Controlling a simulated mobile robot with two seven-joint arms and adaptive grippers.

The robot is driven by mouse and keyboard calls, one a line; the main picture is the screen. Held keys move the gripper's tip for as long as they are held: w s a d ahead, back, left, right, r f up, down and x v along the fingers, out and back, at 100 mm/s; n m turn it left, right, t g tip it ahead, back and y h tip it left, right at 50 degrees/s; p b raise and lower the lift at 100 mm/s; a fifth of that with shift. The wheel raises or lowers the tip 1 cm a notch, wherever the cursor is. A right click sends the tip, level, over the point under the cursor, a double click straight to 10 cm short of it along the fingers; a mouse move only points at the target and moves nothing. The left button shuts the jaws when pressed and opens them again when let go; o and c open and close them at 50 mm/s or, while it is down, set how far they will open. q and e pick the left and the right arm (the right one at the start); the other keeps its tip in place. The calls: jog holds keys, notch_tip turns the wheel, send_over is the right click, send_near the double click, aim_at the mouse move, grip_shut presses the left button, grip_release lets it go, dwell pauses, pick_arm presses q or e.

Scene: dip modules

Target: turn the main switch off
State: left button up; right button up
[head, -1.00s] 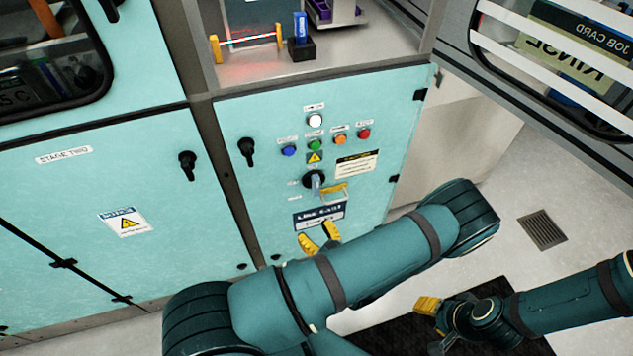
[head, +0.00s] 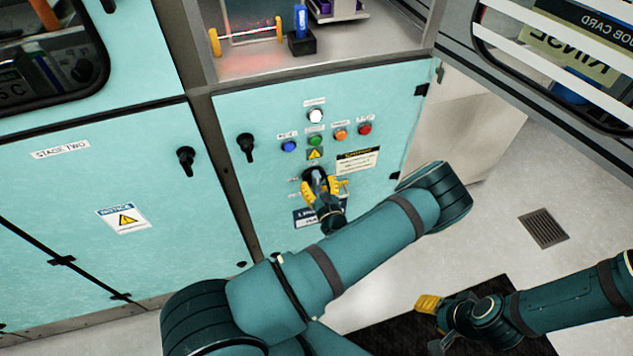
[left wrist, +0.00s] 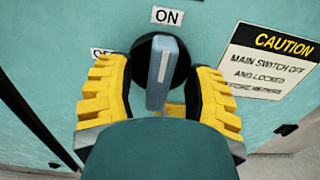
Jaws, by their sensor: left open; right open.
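The main switch (head: 316,178) is a grey-blue handle on a round black base, on the teal cabinet door below the row of buttons. In the left wrist view the handle (left wrist: 162,75) stands nearly upright, its white-marked end under the "ON" label; an "OFF" label at left is partly hidden. My left gripper (head: 323,188) is open, its yellow fingers on either side of the handle (left wrist: 163,100), with visible gaps at both sides. My right gripper (head: 428,318) is open and empty, low at the right, away from the cabinet.
Blue (head: 289,146), green (head: 315,141), orange (head: 341,135), red (head: 365,129) and white (head: 315,116) buttons sit above the switch. A caution sign (left wrist: 270,62) is at its right. A black door handle (head: 246,146) is at the left. Open floor lies to the right.

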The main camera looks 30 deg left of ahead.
pick_arm(q)
jog(key=shift+w+a, duration=0.4)
jog(key=shift+a, duration=0.1)
grip_shut()
